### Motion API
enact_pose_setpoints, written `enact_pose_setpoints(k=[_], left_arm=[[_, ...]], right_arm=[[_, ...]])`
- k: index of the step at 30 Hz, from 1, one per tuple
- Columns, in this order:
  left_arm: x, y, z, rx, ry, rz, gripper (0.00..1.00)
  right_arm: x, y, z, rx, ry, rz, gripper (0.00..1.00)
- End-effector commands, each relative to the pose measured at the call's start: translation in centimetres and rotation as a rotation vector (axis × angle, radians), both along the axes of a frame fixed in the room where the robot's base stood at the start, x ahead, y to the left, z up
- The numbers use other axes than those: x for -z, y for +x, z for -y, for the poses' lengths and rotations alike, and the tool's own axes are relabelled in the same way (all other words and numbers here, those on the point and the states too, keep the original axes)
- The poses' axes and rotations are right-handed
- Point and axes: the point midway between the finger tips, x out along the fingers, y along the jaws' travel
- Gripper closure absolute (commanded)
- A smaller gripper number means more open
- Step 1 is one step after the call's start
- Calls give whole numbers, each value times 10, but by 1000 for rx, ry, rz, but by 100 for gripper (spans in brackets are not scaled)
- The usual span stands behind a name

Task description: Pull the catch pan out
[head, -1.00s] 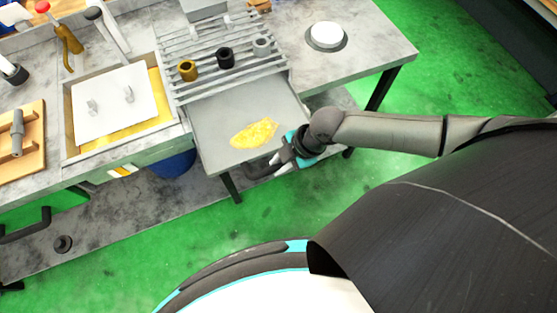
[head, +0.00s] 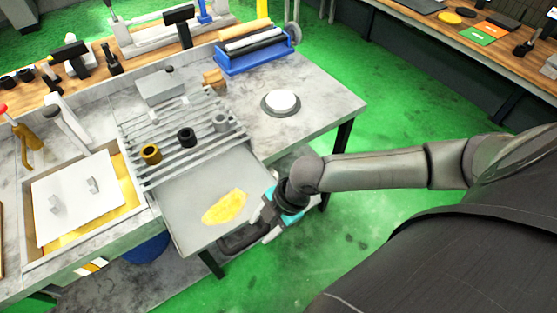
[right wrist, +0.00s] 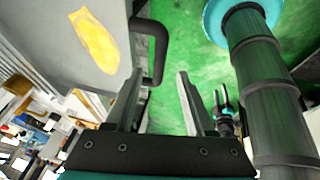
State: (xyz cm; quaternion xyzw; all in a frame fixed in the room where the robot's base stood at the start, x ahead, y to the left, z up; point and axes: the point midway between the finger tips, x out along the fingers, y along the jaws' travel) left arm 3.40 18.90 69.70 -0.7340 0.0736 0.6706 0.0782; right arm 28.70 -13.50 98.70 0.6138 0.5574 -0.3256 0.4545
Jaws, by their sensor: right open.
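The catch pan (head: 180,205) is a flat grey tray with a yellow puddle on it. It sticks out from under the slatted rack, over the bench's front edge. In the right wrist view, the pan (right wrist: 45,35) is at upper left, with its black bar handle (right wrist: 160,45) on its near edge. My right gripper (head: 262,212) is at the pan's front right. Its fingers (right wrist: 160,75) are open, the handle just past the tips, nearer the left finger. A small black and teal part (right wrist: 226,115) looks like my left gripper; its jaws are unclear.
The slatted rack (head: 205,118) holds several small rings above the pan. A white button (head: 281,101) sits on the bench to the right. A white plate with two grips (head: 78,195) lies at left. Green floor is open in front of the bench's right part.

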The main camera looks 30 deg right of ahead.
Motion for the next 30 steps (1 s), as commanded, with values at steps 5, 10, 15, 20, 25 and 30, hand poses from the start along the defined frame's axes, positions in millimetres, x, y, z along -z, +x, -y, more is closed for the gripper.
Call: enact_pose_setpoints(k=[5,10,15,20,25,30], left_arm=[[-2,0,0,0,0,0,50],[-3,0,0,0,0,0,50],[-4,0,0,0,0,0,50],[-4,0,0,0,0,1,50],[-4,0,0,0,0,1,50],[-4,1,0,0,0,1,50]], right_arm=[[-35,-6,16,0,-4,3,45],[-62,-11,28,1,-3,1,45],[-80,-14,35,0,-2,2,45],[-88,-16,38,0,0,1,45],[-89,-16,38,0,1,1,45],[-89,-16,38,1,1,0,45]])
